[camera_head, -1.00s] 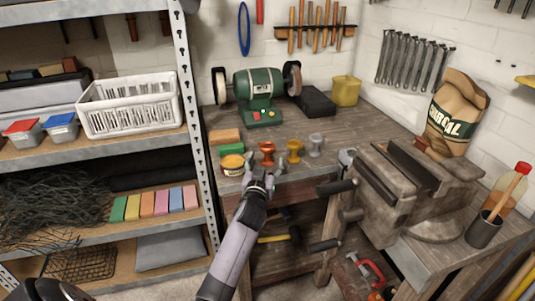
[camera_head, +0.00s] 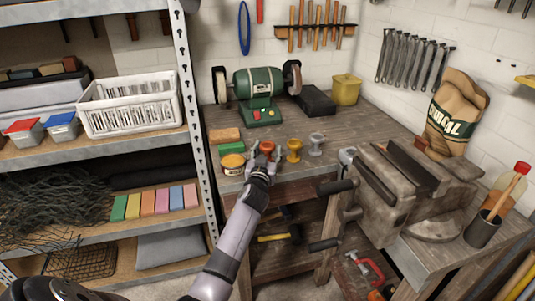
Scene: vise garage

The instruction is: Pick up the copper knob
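The copper knob (camera_head: 267,147) stands upright on the front part of the wooden workbench, at the left end of a row of three knobs. A brass knob (camera_head: 294,149) and a silver knob (camera_head: 316,143) stand to its right. My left gripper (camera_head: 264,156) is at the copper knob, with its fingers spread to either side of it. The gripper looks open; whether a finger touches the knob cannot be told. The knob's lower part is hidden by the gripper. My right gripper is not in view.
A round yellow-labelled tin (camera_head: 232,164) stands close left of the gripper, with green and orange blocks (camera_head: 224,135) behind it. A green bench grinder (camera_head: 258,92) stands at the back. A large vise (camera_head: 390,185) is on the right. Bare bench lies behind the knobs.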

